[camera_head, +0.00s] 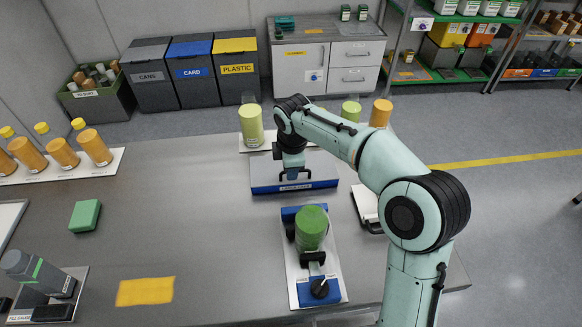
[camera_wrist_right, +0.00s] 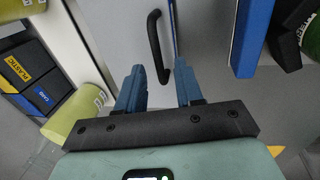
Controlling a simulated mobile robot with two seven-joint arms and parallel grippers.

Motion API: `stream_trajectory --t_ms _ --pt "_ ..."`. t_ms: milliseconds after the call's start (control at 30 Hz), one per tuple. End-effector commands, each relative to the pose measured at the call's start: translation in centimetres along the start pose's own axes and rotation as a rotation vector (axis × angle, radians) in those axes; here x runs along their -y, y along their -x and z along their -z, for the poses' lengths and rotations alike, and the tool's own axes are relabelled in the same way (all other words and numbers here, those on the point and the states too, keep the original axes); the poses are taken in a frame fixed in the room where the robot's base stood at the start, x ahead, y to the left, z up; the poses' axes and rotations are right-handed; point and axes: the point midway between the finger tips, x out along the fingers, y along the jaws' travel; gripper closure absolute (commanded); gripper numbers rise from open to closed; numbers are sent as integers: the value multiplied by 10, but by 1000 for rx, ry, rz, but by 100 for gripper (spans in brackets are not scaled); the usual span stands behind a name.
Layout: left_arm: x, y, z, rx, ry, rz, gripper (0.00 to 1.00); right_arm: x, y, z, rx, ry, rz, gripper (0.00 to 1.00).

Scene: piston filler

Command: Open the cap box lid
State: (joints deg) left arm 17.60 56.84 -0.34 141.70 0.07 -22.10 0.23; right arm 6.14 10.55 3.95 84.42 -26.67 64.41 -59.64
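The cap box is a low box with a blue front (camera_head: 262,188) and a flat grey lid (camera_head: 262,170), lying flat on top, in the middle of the table. A black bar handle (camera_wrist_right: 154,42) on the lid reaches between the two blue fingers of my right gripper (camera_wrist_right: 158,92). The fingers are apart and not closed on the handle. My left gripper is in neither view.
The piston filler with a green hopper (camera_head: 311,228) stands just in front of the box. A white device (camera_head: 366,203), partly hidden by my right arm, is to the right. Yellow-green containers (camera_head: 251,125) stand behind. A green block (camera_head: 85,215) lies left; the table between is clear.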

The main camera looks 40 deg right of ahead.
Motion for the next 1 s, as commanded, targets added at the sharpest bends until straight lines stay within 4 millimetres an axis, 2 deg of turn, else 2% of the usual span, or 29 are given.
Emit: stream_trajectory --t_ms 333,433,467,1000 --pt "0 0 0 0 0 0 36 0 -4 0 0 0 0 64" --pt "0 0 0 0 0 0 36 0 -4 0 0 0 0 97" --pt "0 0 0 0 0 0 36 0 -4 0 0 0 0 100" --pt "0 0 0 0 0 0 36 0 -3 0 0 0 0 100"
